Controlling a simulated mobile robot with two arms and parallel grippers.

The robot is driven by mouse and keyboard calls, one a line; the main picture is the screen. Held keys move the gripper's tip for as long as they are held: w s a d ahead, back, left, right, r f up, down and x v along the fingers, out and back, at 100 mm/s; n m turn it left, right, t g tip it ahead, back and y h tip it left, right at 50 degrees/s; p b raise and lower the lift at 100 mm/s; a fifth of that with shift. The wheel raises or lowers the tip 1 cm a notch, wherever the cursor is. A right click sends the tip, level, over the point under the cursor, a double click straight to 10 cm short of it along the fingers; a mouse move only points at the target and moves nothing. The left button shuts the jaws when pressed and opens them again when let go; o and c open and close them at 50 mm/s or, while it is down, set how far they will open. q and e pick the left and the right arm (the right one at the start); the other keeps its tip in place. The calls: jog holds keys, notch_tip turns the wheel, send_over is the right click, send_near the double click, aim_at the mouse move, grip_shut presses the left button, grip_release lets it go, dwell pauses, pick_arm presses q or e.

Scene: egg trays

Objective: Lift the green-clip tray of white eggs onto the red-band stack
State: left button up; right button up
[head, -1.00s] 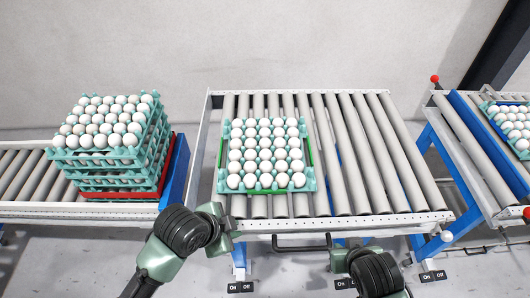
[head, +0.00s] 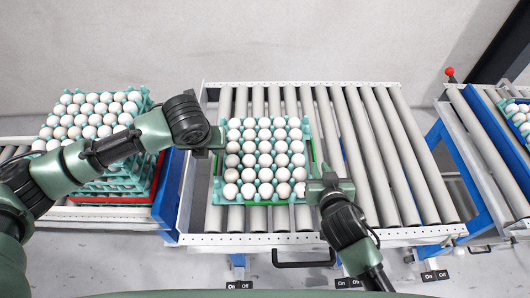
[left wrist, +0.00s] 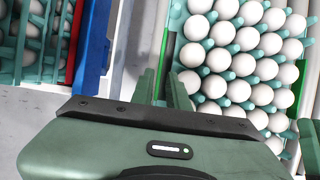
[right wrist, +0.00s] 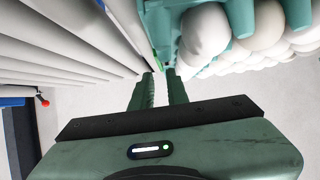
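The tray of white eggs (head: 216,190) is teal with green clips along its sides and lies on the middle roller table. My left gripper (head: 217,138) is at the tray's left side. In the left wrist view its fingers (left wrist: 166,85) stand a little apart by the dark side bar and green clip; I see no firm grip. My right gripper (head: 312,186) is at the tray's near right side. In the right wrist view its fingers (right wrist: 159,85) are apart and empty, just short of the tray edge. The red-band stack (head: 115,200) of egg trays stands left, partly hidden by my left arm.
The middle roller table (head: 375,160) has bare rollers right of the tray. A blue-edged gap separates it from the left conveyor (head: 85,213). Another egg tray (head: 507,108) sits on a conveyor at the far right.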

aim_at(216, 157)
pick_arm(q)
jog(key=shift+s, duration=0.1)
pick_arm(e)
jog(key=shift+s, duration=0.1)
